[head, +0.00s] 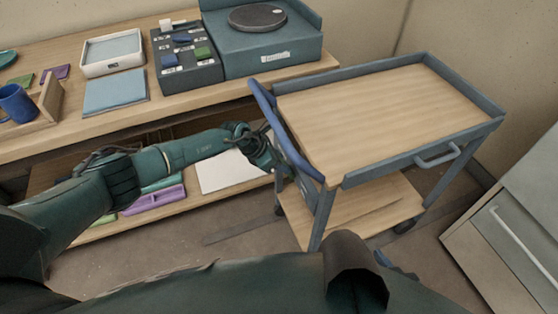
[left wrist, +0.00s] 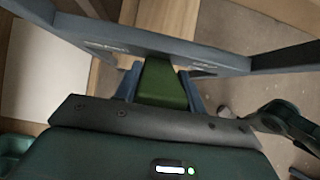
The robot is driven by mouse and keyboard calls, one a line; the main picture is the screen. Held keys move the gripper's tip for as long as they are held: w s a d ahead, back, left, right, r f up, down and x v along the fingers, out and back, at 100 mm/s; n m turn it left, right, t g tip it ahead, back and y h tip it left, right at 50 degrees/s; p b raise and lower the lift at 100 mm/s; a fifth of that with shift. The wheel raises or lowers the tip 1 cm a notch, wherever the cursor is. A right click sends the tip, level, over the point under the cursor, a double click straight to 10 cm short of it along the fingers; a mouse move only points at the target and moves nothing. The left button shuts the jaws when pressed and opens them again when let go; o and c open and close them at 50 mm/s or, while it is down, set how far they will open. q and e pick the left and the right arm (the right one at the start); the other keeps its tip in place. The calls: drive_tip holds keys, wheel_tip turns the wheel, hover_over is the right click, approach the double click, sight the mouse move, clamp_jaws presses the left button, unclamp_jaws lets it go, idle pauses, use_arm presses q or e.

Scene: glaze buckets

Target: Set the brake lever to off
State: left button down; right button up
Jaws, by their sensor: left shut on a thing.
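The brake lever (left wrist: 162,86) is a green block under the frame bar of the cart (left wrist: 218,58) in the left wrist view. My left gripper (head: 287,170) reaches under the blue handle end of the cart (head: 395,98) in the head view. Its blue fingers stand on both sides of the lever, and it is shut on it. Small pale labels, too blurred to read, are on the bar to the left and right of the lever. The lever is hidden in the head view. My right gripper is not clearly seen.
The cart's wooden top is empty and its lower shelf (head: 350,213) is close to my arm. A workbench (head: 235,86) with a turntable (head: 257,18), a tray (head: 112,53) and a mug (head: 16,103) stands behind. A grey cabinet (head: 515,225) stands at the right.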

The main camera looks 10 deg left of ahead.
use_arm(q)
drive_tip(key=shift+w+d+r, duration=0.25)
drive_tip(key=shift+d+r, duration=0.05)
drive_tip(key=shift+r, duration=0.25)
drive_tip(key=c, duration=1.2)
unclamp_jaws()
drive_tip(key=shift+c, duration=0.2)
drive_tip(key=o, duration=0.4)
drive_tip(key=shift+s+a+f, duration=0.15)
drive_tip(key=shift+a, duration=0.1)
drive_tip(key=shift+s+a+r, duration=0.15)
drive_tip(key=shift+r, duration=0.15)
drive_tip(key=s+a, duration=0.7)
drive_tip(key=a, duration=0.3)
drive_tip(key=shift+r+p, duration=0.15)
drive_tip(key=shift+p, duration=0.2)
